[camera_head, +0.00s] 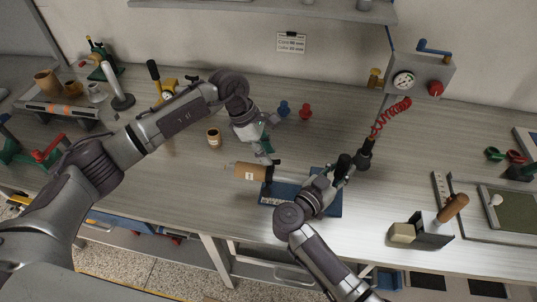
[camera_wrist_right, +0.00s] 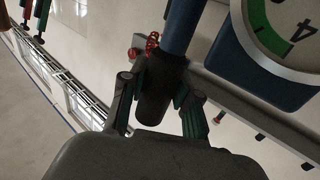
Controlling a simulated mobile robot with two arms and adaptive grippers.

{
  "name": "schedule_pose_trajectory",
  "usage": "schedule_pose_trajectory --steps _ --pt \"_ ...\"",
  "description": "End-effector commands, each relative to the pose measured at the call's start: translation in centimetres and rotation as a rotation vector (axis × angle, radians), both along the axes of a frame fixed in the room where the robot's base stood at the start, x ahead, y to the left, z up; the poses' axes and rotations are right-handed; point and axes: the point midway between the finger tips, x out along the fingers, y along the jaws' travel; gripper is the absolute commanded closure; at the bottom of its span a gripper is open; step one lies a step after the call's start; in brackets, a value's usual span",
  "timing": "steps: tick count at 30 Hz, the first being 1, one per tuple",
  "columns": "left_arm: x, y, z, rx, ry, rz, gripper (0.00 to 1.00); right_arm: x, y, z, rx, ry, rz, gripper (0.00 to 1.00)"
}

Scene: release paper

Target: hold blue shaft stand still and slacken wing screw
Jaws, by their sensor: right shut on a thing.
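The blue stand (camera_head: 333,205) has a flat blue base on the bench at front centre, partly hidden under my right arm. My right gripper (camera_head: 341,171) is above the base's right part. In the right wrist view, my right gripper (camera_wrist_right: 158,100) is shut on a black cylindrical grip (camera_wrist_right: 155,92) at the end of a blue shaft (camera_wrist_right: 184,25). My left gripper (camera_head: 268,155) points down beside the stand's left end, close to a brown cylinder (camera_head: 248,172); its jaw opening is too small to tell. I cannot make out the wing screw.
A red coiled hose (camera_head: 388,116) hangs from a gauge box (camera_head: 418,78) and ends just right of my right gripper. A small jar (camera_head: 214,137) and blue (camera_head: 284,108) and red (camera_head: 305,111) pieces stand behind. A wooden-handled tool (camera_head: 452,208) lies at right.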

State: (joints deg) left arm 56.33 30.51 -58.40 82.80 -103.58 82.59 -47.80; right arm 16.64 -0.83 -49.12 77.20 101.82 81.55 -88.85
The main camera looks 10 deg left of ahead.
Motion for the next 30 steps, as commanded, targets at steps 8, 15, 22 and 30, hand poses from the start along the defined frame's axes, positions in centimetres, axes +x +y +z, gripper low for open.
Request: schedule_pose_trajectory --steps 8,15,22,30 --pt "0.0 -0.6 -1.5 0.000 0.000 0.000 0.69 0.0 0.0 0.0 -0.001 0.001 -0.001 1.00" --pt "0.0 -0.6 -1.5 0.000 -0.001 0.000 0.74 0.0 0.0 0.0 -0.001 0.001 -0.001 1.00" --pt "0.0 -0.6 -1.5 0.000 -0.001 0.000 1.00 0.0 0.0 0.0 -0.001 0.001 -0.001 1.00" --pt "0.0 -0.6 -1.5 0.000 -0.001 0.008 1.00 0.0 0.0 0.0 -0.001 0.001 -0.001 1.00"
